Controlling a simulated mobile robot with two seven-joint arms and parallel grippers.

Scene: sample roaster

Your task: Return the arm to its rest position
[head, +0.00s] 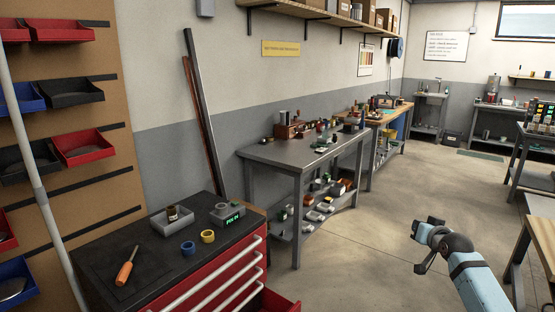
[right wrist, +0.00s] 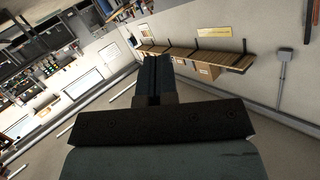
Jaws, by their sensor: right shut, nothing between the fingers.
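My right arm, light blue with a dark wrist, comes in at the lower right of the head view. Its right gripper (head: 428,240) is held in the air above the open floor, apart from every bench. In the right wrist view the two dark fingers (right wrist: 158,75) lie together, shut, with nothing held between them. Beyond them that view shows a tilted picture of the wall and a shelf. My left gripper does not show in either view.
A red tool cabinet (head: 215,279) with a screwdriver (head: 126,266), a tray (head: 171,220) and a scale (head: 227,214) stands at the lower left. A grey workbench (head: 283,154) stands along the wall. A wooden table edge (head: 543,240) is at the right. The middle floor (head: 400,200) is clear.

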